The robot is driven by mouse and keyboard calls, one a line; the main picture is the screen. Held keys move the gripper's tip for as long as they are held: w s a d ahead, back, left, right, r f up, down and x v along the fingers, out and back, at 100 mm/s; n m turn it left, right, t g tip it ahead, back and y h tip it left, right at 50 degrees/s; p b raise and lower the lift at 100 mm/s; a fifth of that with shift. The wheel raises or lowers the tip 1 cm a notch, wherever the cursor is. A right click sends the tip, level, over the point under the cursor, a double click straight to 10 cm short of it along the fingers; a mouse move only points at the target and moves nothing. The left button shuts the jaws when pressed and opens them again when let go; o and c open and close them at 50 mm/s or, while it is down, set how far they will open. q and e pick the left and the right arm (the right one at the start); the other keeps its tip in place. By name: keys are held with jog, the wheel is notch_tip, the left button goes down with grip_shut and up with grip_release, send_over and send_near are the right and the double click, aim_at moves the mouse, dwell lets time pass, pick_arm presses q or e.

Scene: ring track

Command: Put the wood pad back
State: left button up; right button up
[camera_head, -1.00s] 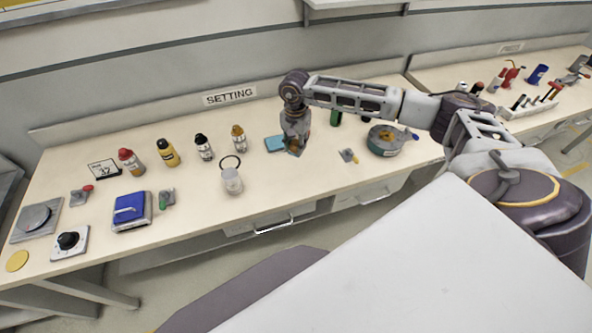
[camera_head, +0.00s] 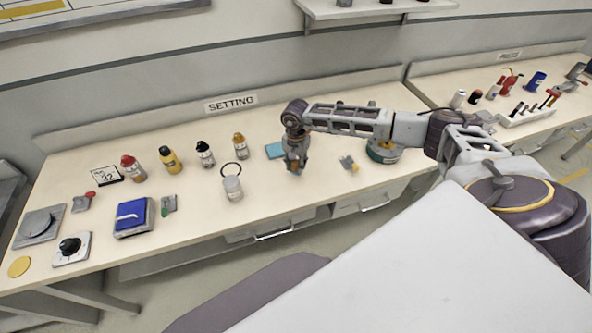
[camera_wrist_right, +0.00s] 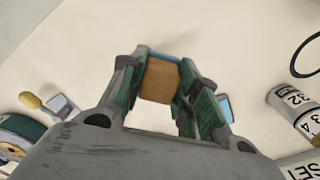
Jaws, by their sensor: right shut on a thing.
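My right gripper (camera_head: 294,166) is over the middle of the long table (camera_head: 200,221), to the left of a small grey-and-yellow tool. In the right wrist view its green-sided fingers (camera_wrist_right: 162,90) are shut on the wood pad (camera_wrist_right: 160,79), a small plain brown block. In the head view only a bit of orange-brown shows at the fingertips. I cannot tell whether the pad touches the tabletop. My left gripper is not in view.
A blue-teal pad (camera_head: 275,151) lies just behind and left of the gripper. A teal round object (camera_head: 383,153) is partly behind my arm. Several bottles stand at the back left.

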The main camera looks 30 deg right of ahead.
aim_at(296, 170)
jog(key=shift+f+p, duration=0.35)
jog(key=shift+f, duration=1.55)
jog(key=shift+f, duration=0.15)
jog(key=o, duration=1)
jog(key=shift+r, duration=0.25)
jog(key=shift+r, duration=0.35)
notch_tip(296, 170, up, 11)
jog(key=shift+r+b, duration=0.1)
jog(key=shift+b, duration=1.1)
